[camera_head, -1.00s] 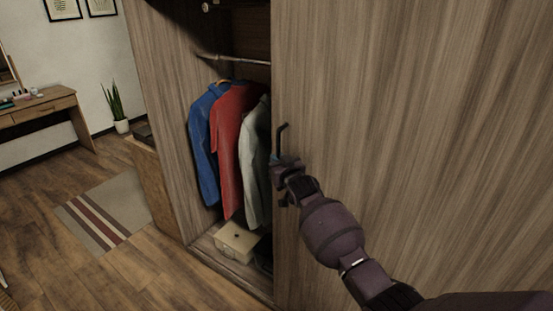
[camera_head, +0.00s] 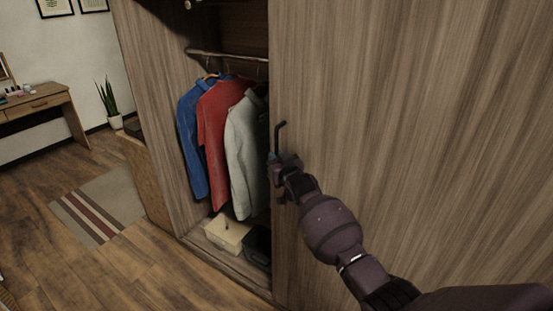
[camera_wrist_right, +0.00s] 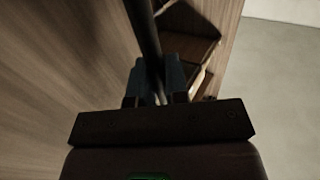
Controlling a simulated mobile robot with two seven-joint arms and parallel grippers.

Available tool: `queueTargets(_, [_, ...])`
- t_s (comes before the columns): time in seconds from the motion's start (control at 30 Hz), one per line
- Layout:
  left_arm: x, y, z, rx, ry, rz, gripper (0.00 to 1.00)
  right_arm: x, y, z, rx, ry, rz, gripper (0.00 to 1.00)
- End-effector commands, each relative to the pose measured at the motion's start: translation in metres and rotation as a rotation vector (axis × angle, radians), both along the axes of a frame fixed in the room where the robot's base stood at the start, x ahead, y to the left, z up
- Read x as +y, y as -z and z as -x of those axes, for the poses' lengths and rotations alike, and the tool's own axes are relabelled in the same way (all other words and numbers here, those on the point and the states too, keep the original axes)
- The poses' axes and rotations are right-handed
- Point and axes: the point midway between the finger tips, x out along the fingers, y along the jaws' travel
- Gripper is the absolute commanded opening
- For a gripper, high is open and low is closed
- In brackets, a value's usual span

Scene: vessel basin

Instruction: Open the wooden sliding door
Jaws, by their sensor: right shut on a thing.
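The wooden sliding door (camera_head: 410,130) fills the right of the head view. The left part of the wardrobe stands open, with its inside in sight. A dark bar handle (camera_head: 279,136) stands upright near the door's left edge. My right gripper (camera_head: 275,165) is shut on the handle's lower part. In the right wrist view the handle (camera_wrist_right: 146,40) runs between the two fingers of my right gripper (camera_wrist_right: 156,92), and the door's wood grain (camera_wrist_right: 60,70) is on the left. My left gripper is not in view.
Blue, red and grey clothes (camera_head: 217,140) hang from a rail in the open part. A pale box (camera_head: 226,233) and a dark item (camera_head: 258,245) lie on the wardrobe floor. A striped rug (camera_head: 98,208), a desk (camera_head: 38,106) and a plant (camera_head: 110,102) are farther left.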

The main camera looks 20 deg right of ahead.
Motion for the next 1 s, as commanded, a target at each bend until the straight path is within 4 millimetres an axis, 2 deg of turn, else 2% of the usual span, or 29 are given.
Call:
queueTargets(0.13, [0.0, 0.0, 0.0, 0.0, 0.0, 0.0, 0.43, 0.0, 0.0, 0.0, 0.001, 0.0, 0.0, 0.0])
queueTargets(0.17, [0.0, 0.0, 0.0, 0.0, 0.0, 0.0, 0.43, 0.0, 0.0, 0.0, 0.001, 0.0, 0.0, 0.19])
queueTargets(0.3, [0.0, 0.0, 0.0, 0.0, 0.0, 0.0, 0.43, 0.0, 0.0, 0.0, 0.0, 0.0, 0.0, 0.39])
queueTargets(0.67, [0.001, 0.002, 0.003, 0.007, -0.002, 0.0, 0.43, 0.0, 0.0, 0.003, 0.0, 0.0, 0.0, 0.39])
queueTargets(0.87, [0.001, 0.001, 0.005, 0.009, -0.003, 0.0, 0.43, -0.002, 0.001, 0.022, 0.0, 0.0, 0.0, 0.39])
queueTargets(1.0, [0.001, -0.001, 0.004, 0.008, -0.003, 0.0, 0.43, -0.003, 0.001, 0.042, 0.0, 0.0, 0.0, 0.39])
